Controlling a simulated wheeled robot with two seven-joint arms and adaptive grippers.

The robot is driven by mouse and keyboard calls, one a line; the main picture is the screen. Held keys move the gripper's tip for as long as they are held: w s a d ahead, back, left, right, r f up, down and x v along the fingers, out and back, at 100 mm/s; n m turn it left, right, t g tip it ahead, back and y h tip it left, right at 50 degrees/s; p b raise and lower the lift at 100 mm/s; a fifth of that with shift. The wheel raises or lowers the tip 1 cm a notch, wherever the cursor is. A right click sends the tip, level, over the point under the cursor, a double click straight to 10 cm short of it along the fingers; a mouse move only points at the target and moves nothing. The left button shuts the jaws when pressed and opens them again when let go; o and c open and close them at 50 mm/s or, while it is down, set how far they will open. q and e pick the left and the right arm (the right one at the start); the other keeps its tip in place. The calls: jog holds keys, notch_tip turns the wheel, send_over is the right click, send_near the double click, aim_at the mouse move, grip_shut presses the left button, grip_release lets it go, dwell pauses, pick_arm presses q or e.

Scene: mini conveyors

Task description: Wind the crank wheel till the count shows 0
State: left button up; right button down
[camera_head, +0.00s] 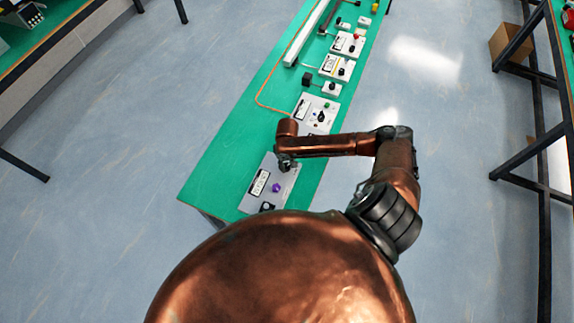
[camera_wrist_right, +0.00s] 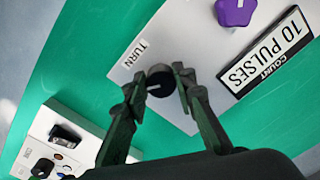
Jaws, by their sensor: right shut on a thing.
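The crank wheel's black knob (camera_wrist_right: 160,82) stands on a light grey panel (camera_wrist_right: 190,55) beside a "TURN" label. My right gripper (camera_wrist_right: 160,88) is shut on this knob, with one finger on each side of it. The count display (camera_wrist_right: 265,60) on the same panel reads "10 PULSES". A purple knob (camera_wrist_right: 234,10) sits near the display. In the head view, my right gripper (camera_head: 285,165) is over the far end of the panel (camera_head: 288,190) and hides the black knob. The display (camera_head: 259,182) and purple knob (camera_head: 276,188) show there too. My left gripper is not in view.
The panel lies on a long green table (camera_head: 215,180). Another panel (camera_head: 315,112) with knobs stands just beyond it, and several more devices follow toward the far end. An orange cable (camera_head: 262,92) runs along the table.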

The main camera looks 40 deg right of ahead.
jog(key=n+p, duration=0.2)
jog(key=p, duration=0.1)
jog(key=shift+d+r+n, duration=0.1)
jog(key=shift+r+n, duration=0.1)
jog(key=shift+n, duration=0.2)
jog(key=shift+n+p, duration=0.7)
jog(key=shift+n, duration=0.3)
jog(key=shift+f+n+p, duration=0.15)
jog(key=shift+n+p, duration=0.3)
jog(key=shift+n, duration=0.35)
jog(key=c, duration=1.6)
grip_release()
